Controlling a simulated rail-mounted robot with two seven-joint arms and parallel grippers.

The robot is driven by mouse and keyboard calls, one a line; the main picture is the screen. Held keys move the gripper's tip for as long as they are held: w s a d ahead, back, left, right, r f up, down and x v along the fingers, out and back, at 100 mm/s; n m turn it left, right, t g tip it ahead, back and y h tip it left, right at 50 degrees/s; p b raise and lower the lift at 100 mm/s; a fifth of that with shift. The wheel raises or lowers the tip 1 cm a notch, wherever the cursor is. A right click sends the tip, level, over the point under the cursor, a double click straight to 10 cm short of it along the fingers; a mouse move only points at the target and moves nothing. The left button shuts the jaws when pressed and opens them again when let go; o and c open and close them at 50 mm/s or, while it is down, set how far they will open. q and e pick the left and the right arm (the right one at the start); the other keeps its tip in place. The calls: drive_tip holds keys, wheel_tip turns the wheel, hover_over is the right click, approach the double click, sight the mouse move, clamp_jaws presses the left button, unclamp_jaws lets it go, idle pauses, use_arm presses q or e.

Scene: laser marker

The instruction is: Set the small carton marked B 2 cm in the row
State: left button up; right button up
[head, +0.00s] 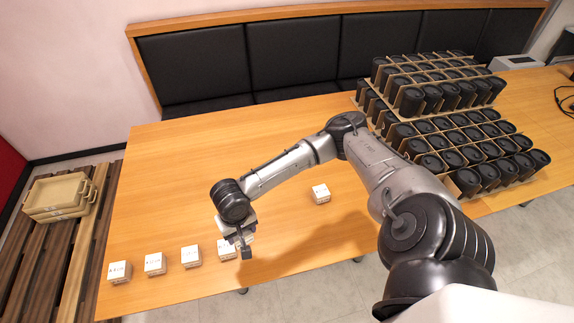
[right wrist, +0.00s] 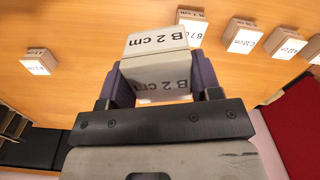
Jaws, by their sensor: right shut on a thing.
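My right gripper (right wrist: 163,82) is shut on the small white carton marked B 2 cm (right wrist: 150,44), with one dark finger on each side. In the head view the right gripper (head: 243,246) is at the right end of a row of small white cartons and mostly hides the held carton. The row's nearest carton (head: 226,249) is close beside it; this carton also shows just beyond the held one in the right wrist view (right wrist: 190,26). I cannot tell whether the held carton touches the table. My left gripper is not in view.
More row cartons (head: 190,256) stretch left along the table's front edge. A lone carton (head: 321,194) stands right of the gripper. Black cups in racks (head: 440,125) fill the right side. Beige trays (head: 57,193) lie on slats at left. The table's (head: 190,170) left middle is clear.

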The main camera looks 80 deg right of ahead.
drive_tip(key=s+d+f+m, duration=0.2)
drive_tip(key=s+d+f, duration=0.1)
drive_tip(key=s+d, duration=0.3)
drive_tip(key=s+d+f+m, duration=0.1)
drive_tip(key=s+d+f, duration=0.2)
drive_tip(key=s+d, duration=0.35)
drive_tip(key=w+a+f+b, duration=0.1)
drive_tip(key=w+a+f, duration=0.1)
drive_tip(key=w, duration=0.1)
drive_tip(key=w+a+f+b, duration=0.2)
drive_tip(key=w, duration=0.1)
drive_tip(key=w+a+f+b, duration=0.1)
drive_tip(key=w+a+f, duration=0.1)
drive_tip(key=w, duration=0.1)
drive_tip(key=shift+w+a+f, duration=0.1)
drive_tip(key=shift+w+f, duration=0.05)
drive_tip(key=shift+w, duration=0.2)
drive_tip(key=shift+f+b, duration=0.9)
drive_tip(key=shift+f, duration=1.15)
drive_tip(key=o, duration=0.7)
drive_tip(key=shift+o, duration=1.3)
